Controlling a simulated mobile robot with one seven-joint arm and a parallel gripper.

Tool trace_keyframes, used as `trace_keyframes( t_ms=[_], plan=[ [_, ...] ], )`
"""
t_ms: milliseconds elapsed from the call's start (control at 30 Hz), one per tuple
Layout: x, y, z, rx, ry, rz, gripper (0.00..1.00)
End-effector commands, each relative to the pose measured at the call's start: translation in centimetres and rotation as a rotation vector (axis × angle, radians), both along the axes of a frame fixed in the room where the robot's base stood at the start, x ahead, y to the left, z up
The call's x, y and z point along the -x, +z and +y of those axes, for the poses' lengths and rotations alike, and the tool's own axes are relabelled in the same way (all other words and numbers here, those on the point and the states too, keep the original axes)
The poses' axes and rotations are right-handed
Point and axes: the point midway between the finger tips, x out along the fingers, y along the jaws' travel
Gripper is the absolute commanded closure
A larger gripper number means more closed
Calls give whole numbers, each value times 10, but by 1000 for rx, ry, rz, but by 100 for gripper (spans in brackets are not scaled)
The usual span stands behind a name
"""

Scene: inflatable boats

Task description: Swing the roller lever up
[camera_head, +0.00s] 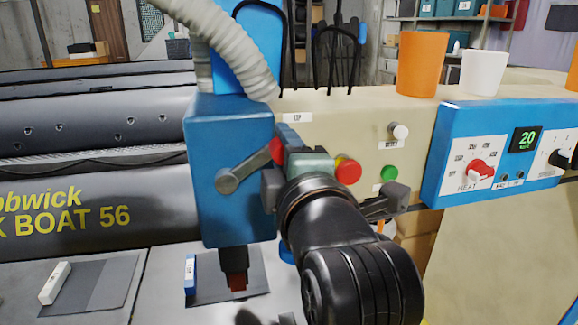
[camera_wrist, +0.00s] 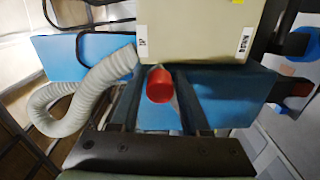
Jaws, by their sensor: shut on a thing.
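The roller lever (camera_head: 252,163) is a grey metal arm on the side of the blue machine head (camera_head: 228,120). It slants up and right from its round pivot to a red knob (camera_head: 275,150). My gripper (camera_head: 277,163) is at the knob end and shut on it, partly hiding it. In the wrist view the red knob (camera_wrist: 160,86) sits between the two dark fingers of my gripper (camera_wrist: 160,95). A small white label (camera_head: 293,117) is on the beige panel just above the knob; its print is hard to read.
A blue control box (camera_head: 455,150) with dials and a display reading 20 is at the right. Red (camera_head: 348,171) and green (camera_head: 389,173) buttons are close to my wrist. Orange (camera_head: 422,63) and white (camera_head: 484,73) cups stand on the panel top. A grey hose (camera_head: 225,38) rises above the head.

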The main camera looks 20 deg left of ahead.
Motion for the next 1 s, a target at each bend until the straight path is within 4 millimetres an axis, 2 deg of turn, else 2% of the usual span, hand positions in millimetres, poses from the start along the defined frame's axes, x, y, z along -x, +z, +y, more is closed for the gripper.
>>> trace_keyframes(
  t_ms=[100,633,667,700,767,1000],
  plan=[
    [3,7,3,13,7,-25,100],
    [4,8,5,29,8,-35,100],
    [4,8,5,29,9,-35,49],
    [4,8,5,29,9,-35,42],
    [4,8,5,30,8,-34,33],
    [3,5,4,33,6,-29,33]
  ],
)
